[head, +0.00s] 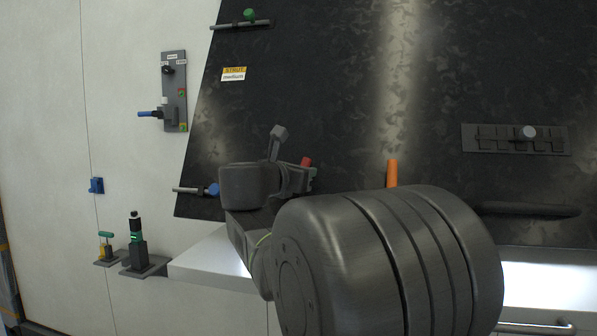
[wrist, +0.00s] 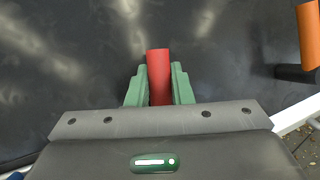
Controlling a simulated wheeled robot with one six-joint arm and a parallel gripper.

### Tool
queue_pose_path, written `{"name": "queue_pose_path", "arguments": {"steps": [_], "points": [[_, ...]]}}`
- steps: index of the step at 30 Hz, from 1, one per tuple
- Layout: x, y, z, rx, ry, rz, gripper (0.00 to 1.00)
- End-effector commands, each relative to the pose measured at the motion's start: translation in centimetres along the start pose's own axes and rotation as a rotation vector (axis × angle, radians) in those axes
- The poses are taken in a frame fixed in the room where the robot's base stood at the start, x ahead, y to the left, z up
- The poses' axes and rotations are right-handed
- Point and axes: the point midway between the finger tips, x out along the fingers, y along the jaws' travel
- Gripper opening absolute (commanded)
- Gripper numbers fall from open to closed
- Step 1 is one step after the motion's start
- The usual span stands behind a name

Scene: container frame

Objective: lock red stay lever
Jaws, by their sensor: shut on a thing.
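The red stay lever shows as a red cylindrical grip (wrist: 159,62) in the wrist view, standing between the two green fingers. My gripper (wrist: 159,88) is shut on it, with one finger on each side and the red tip sticking out beyond them. In the head view the red tip (head: 306,162) shows just past my gripper (head: 309,180), in front of the dark panel. The lever's base and any lock mark are hidden behind my gripper and arm.
An orange handle (head: 392,173) stands close to the right of the red lever. A blue-tipped lever (head: 212,190) is to the left, and a green-knobbed one (head: 249,15) is above on the dark panel (head: 320,80). A white ledge (head: 205,262) runs below.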

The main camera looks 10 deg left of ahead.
Motion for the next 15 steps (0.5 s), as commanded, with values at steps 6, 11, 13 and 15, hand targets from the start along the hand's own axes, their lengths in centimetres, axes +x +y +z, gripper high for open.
{"name": "queue_pose_path", "arguments": {"steps": [6, 11, 13, 15], "points": [[0.1, -1.1, -0.1, 0.183, 0.04, -0.082, 0.0], [0.2, -1.9, -0.4, 0.319, 0.07, -0.143, 0.0], [0.2, -2.3, -0.6, 0.38, 0.083, -0.17, 0.0], [0.2, -2.7, -0.8, 0.438, 0.096, -0.198, 0.0]]}}
